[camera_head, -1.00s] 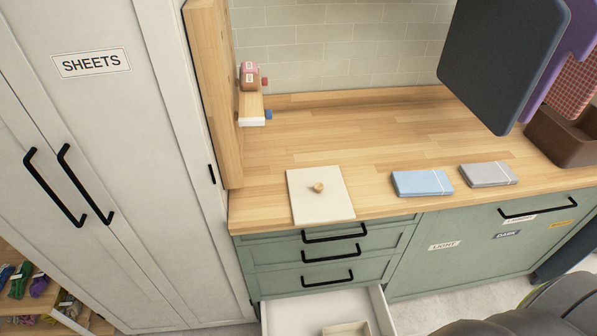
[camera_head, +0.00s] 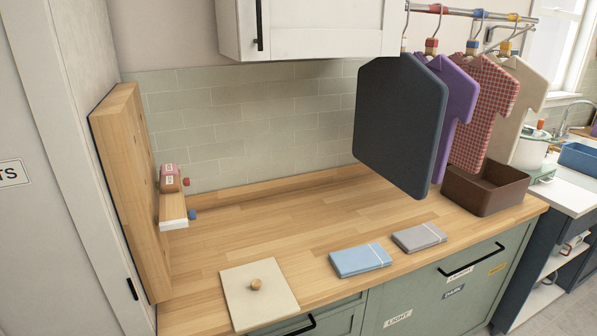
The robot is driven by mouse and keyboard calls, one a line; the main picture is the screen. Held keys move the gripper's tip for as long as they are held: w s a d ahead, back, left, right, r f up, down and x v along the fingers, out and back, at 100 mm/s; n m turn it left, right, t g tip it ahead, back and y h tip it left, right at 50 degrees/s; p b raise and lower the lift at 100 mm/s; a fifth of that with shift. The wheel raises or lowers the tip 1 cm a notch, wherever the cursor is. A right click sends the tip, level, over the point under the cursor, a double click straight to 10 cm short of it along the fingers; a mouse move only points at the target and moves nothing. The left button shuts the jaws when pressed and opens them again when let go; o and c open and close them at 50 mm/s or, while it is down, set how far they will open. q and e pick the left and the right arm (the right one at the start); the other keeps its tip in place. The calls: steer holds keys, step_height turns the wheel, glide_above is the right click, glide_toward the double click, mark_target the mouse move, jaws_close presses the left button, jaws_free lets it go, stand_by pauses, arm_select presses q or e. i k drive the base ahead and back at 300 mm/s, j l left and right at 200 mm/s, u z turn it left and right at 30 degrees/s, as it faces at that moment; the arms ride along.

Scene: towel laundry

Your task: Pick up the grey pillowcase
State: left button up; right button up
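The grey pillowcase (camera_head: 419,237) is a flat folded grey rectangle with a pale band. It lies on the wooden counter (camera_head: 230,229) near the front edge, to the right of a folded blue cloth (camera_head: 360,260) with a similar band. There is a small gap between the two. Neither of my grippers is in view.
A cream board with a knob (camera_head: 259,294) lies on the counter at front left. A brown bin (camera_head: 485,189) stands at the right end. Dark, purple, checked and cream garments hang from a rail (camera_head: 470,11) above the counter. A wooden panel (camera_head: 128,190) stands at left.

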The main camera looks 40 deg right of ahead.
mark_target(412, 240)
steer(key=k+j+z, duration=0.1)
steer(key=z, duration=1.9)
steer(key=i+l+u, duration=0.1)
steer(key=l, duration=0.25)
steer(key=i+l+u, duration=0.1)
steer(key=i+l, duration=0.2)
steer(key=i+l+u, duration=0.1)
steer(key=l, duration=0.35)
steer(key=i+l+u, duration=0.1)
steer(key=i+l, duration=0.15)
steer(key=l, duration=0.1)
